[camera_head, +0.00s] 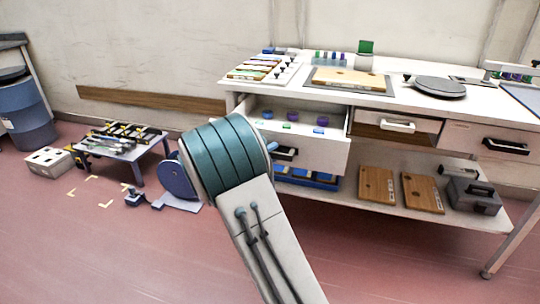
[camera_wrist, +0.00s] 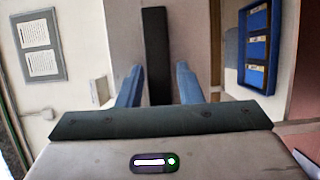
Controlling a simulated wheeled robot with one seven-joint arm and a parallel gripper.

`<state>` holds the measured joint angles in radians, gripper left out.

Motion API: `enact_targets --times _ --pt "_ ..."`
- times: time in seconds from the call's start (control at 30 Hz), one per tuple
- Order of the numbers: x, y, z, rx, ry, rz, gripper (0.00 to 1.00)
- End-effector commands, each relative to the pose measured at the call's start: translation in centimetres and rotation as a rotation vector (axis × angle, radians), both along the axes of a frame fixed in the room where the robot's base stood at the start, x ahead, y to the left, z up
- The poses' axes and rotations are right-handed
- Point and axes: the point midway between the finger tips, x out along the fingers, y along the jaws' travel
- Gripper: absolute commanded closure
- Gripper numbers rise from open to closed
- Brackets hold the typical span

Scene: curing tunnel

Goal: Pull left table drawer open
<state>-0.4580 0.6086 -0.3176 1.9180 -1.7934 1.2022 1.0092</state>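The left table drawer (camera_head: 320,152) stands pulled out from the white table, with several small coloured pucks showing inside. Its black handle (camera_head: 287,153) is partly hidden behind my arm in the head view. In the wrist view the dark handle bar (camera_wrist: 155,40) runs upright between the two blue fingers of my gripper (camera_wrist: 159,67). The fingers are apart, with a gap on each side of the bar. In the head view only a bit of a blue finger (camera_head: 271,146) shows beside the handle; my arm hides the rest.
Two other drawers, one with a white handle (camera_head: 398,126) and one with a black handle (camera_head: 505,146), are to the right. Blue bins (camera_head: 308,178), wooden boards (camera_head: 377,184) and a grey toolbox (camera_head: 473,195) sit on the lower shelf. A low table (camera_head: 122,140) stands left.

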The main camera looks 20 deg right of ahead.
Motion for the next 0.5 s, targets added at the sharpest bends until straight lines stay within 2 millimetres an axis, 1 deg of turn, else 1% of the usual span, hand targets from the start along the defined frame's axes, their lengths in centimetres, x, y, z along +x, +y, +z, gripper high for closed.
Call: enact_targets --times 0.33,0.43,0.5 --pt "-0.1 0.1 0.0 -0.001 -0.001 -0.001 0.58" --pt "-0.5 0.9 0.1 0.000 0.000 0.001 0.58" --pt "-1.1 1.9 0.1 -0.001 0.001 0.002 0.58"
